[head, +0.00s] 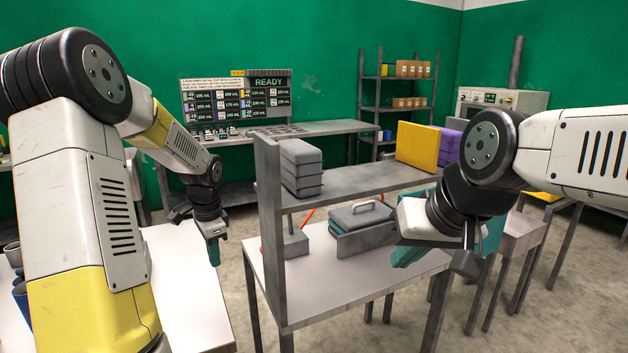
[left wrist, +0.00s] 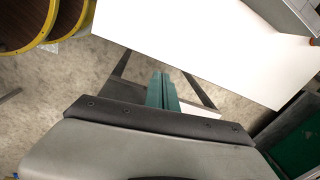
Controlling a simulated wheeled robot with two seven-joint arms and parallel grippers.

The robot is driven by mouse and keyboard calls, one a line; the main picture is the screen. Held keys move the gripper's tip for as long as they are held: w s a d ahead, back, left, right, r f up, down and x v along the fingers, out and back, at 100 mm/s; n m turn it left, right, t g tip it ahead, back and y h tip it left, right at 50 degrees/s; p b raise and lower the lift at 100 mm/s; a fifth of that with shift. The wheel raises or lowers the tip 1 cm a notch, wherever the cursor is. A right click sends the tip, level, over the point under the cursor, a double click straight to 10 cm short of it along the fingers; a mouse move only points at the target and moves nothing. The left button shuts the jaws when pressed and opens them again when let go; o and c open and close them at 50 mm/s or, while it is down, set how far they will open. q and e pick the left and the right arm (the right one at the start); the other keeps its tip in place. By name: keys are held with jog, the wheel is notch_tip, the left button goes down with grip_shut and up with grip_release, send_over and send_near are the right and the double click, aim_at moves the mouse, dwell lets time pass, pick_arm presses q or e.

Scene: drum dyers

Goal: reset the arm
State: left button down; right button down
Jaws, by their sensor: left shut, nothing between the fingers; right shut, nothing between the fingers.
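My left gripper (head: 213,252) hangs fingers down in the head view, between the white table on the left and the grey workbench in the middle. It is shut and empty. In the left wrist view its teal fingers (left wrist: 161,92) are together above the concrete floor, close to the edge of a white tabletop. My right arm comes in from the right in the head view. Its gripper (head: 402,256) shows teal parts in front of the workbench's right side; it is shut and empty, partly hidden by the wrist.
The workbench (head: 330,282) has an upright side panel and a shelf with stacked grey cases (head: 301,168) and a yellow case (head: 418,146). A white table (head: 185,270) stands left. Yellow-rimmed drums (left wrist: 65,18) show in the left wrist view. Concrete floor (head: 236,290) lies between the tables.

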pick_arm(q)
jog(key=s+d+r+n+t+h, duration=0.1)
jog(key=s+d+r+n+t, duration=0.1)
jog(key=s+d+r+n, duration=0.3)
jog(key=s+d+r+n+t+h, duration=0.1)
jog(key=s+d+r+n+t, duration=0.2)
jog(key=s+r, duration=0.9)
jog(key=s+d+n, duration=0.2)
jog(key=s+d, duration=0.1)
jog(key=s, duration=0.3)
jog(key=shift+s+d+h, duration=0.25)
jog(key=shift+s+h, duration=0.15)
